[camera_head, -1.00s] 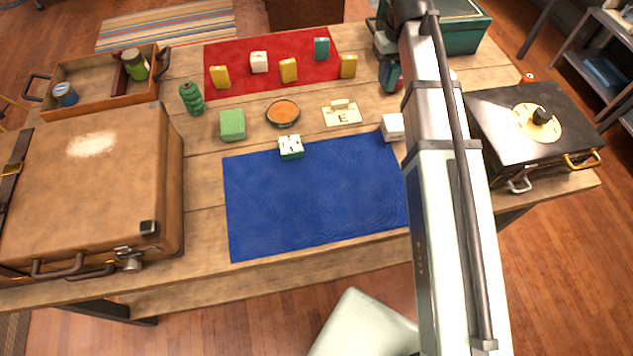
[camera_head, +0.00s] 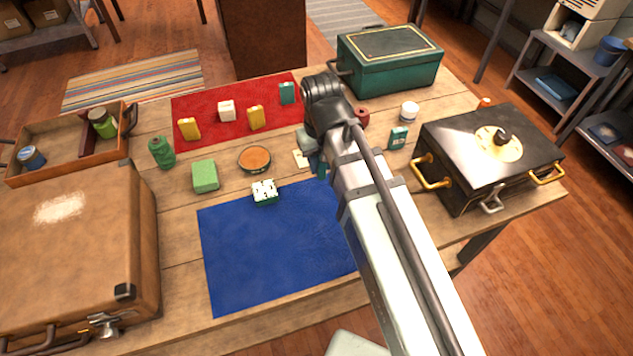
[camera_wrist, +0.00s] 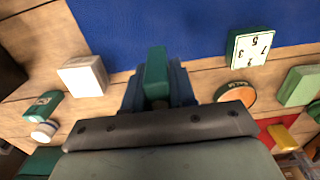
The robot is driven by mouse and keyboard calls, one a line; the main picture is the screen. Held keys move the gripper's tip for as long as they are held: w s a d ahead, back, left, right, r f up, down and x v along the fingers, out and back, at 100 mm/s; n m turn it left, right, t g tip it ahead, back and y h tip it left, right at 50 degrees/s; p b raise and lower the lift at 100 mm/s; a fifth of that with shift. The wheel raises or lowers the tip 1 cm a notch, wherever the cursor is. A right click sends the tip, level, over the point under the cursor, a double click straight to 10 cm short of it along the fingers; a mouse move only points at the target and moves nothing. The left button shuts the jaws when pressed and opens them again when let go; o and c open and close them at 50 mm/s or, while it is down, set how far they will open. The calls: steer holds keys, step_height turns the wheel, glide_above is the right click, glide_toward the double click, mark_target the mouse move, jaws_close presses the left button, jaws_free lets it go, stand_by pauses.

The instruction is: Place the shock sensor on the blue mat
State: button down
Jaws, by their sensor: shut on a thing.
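My gripper (camera_wrist: 157,92) is shut on a small teal-green block (camera_wrist: 156,68), its end facing the camera. No label shows on the block, so I cannot confirm that it is the shock sensor. In the wrist view it lies over the wood and the near edge of the blue mat (camera_wrist: 180,20), seemingly above them. In the head view my arm mostly hides the gripper, near the mat's far edge. The blue mat (camera_head: 270,255) is largely bare, its right part hidden by my arm. A green-and-white numbered block (camera_head: 264,192) sits at its far edge.
A white box (camera_wrist: 82,76) stands near the gripper. A teal labelled box (camera_head: 398,138) and a black case (camera_head: 465,150) are right. A brown suitcase (camera_head: 80,240) is left.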

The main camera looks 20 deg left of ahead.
steer(key=shift+f, duration=3.15)
steer(key=c, duration=0.9)
jaws_free()
steer(key=shift+f, duration=0.15)
step_height(320, 180, up, 12)
steer(key=shift+r, duration=0.2)
